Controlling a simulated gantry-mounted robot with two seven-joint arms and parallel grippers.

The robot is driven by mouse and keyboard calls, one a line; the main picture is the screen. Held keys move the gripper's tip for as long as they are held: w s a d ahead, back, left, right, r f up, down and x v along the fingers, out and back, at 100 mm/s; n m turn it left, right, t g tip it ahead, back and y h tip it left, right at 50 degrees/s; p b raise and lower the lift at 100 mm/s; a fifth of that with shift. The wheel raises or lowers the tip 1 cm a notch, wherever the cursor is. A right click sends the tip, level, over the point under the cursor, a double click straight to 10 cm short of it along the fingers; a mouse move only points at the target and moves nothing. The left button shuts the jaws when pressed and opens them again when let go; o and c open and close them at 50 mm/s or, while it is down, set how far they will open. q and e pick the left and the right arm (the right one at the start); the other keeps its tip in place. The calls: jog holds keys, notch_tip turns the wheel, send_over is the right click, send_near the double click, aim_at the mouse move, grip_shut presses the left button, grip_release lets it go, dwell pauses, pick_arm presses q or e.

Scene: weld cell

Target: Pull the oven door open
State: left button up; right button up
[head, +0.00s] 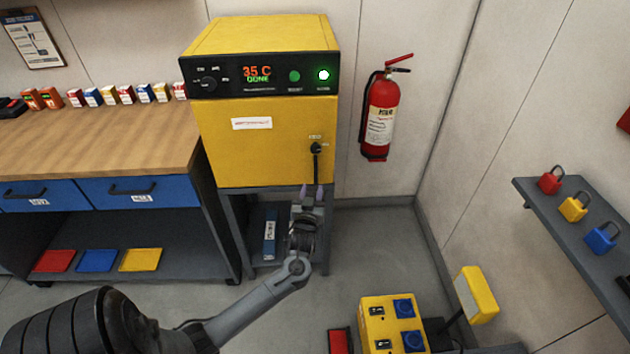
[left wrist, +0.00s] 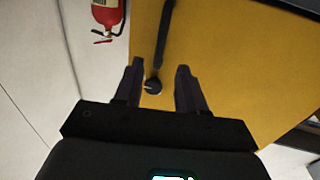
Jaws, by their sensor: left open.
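The yellow oven (head: 260,115) stands on a dark stand, and its door looks shut. Its display reads 35 C DONE, and a green light glows at the right of the panel. A black vertical door handle (head: 316,165) is at the right side of the door; it also shows in the left wrist view (left wrist: 162,45). My left gripper (head: 312,192) is open just below the handle's lower end. My right gripper is not in view.
A workbench (head: 90,145) with blue drawers stands left of the oven. A fire extinguisher (head: 380,112) hangs on the wall to the right. A yellow box with blue sockets (head: 392,322) stands low in front. A shelf with padlocks (head: 580,235) is at the right. Floor before the oven is partly free.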

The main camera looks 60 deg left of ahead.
aim_at(316, 174)
pick_arm(q)
jog(key=b+x, duration=0.1)
jog(key=x, duration=0.6)
jog(key=shift+b, duration=0.4)
jog(key=shift+c, duration=0.3)
grip_shut()
